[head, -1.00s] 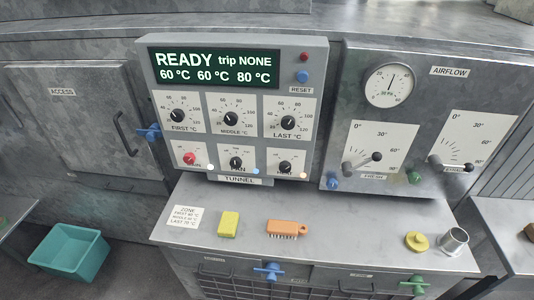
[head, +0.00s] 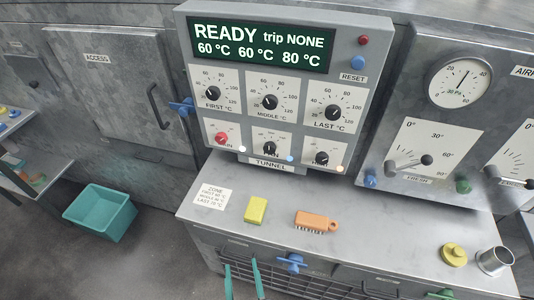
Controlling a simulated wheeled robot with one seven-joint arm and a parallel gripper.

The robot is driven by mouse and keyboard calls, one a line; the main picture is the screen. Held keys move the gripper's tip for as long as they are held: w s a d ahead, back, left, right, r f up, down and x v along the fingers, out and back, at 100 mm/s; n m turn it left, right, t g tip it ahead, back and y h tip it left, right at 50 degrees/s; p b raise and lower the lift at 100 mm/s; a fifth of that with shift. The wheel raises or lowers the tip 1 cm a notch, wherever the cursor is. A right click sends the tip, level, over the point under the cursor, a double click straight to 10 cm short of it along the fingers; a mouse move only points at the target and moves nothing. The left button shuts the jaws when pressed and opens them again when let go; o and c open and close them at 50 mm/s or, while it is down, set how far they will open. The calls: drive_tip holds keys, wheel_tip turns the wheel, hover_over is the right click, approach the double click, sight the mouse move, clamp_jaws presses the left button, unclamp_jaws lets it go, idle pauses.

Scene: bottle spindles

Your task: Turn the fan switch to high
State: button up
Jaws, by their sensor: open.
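The fan switch (head: 269,148) is a small black knob in the middle of the bottom row on the grey tunnel control panel (head: 230,163). The word FAN shows partly just below it; its pointer and setting marks are too small to read. A blue light (head: 290,158) is at its lower right. My gripper (head: 243,274) shows as two teal fingertips at the bottom edge, apart and with nothing between them. It appears below the panel in the picture, in front of the counter, well apart from the switch.
A red knob (head: 221,138) and another black knob (head: 321,158) flank the switch. The counter below holds a yellow sponge (head: 255,210), an orange brush (head: 316,221), a yellow knobbed disc (head: 453,254) and a metal cup (head: 495,261). A teal bin (head: 101,211) stands on the floor.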

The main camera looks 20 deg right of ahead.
sight(269, 151)
drive_tip(key=w+d+r+h, duration=0.1)
drive_tip(key=w, duration=0.2)
drive_tip(key=w+d+r+m+h, duration=0.1)
drive_tip(key=w+d+r, duration=0.1)
drive_tip(key=w, duration=0.2)
drive_tip(key=w+d+r+m+h, duration=0.1)
drive_tip(key=w+d+r, duration=0.1)
drive_tip(key=w, duration=0.2)
drive_tip(key=shift+w, duration=0.25)
drive_tip(key=w+d+r+m+h, duration=0.1)
drive_tip(key=w+d+r, duration=0.2)
drive_tip(key=w+d, duration=0.1)
drive_tip(key=w+d+r+m+h, duration=0.2)
drive_tip(key=w+d+r, duration=0.1)
drive_tip(key=w, duration=0.3)
drive_tip(key=w+d+r+m+h, duration=0.1)
drive_tip(key=w+d+r+h, duration=0.1)
drive_tip(key=w+d+r, duration=0.1)
drive_tip(key=shift+w+d+r+g, duration=0.15)
drive_tip(key=shift+w+d, duration=0.25)
drive_tip(key=shift+w, duration=0.15)
drive_tip(key=shift+w+d+r+g, duration=0.1)
drive_tip(key=shift+w+d+g, duration=0.05)
drive_tip(key=shift+w+d, duration=0.3)
drive_tip(key=shift+x, duration=0.85)
drive_tip(key=shift+w+a, duration=0.1)
drive_tip(key=shift+a, duration=0.05)
drive_tip(key=shift+w, duration=0.1)
drive_tip(key=c, duration=1)
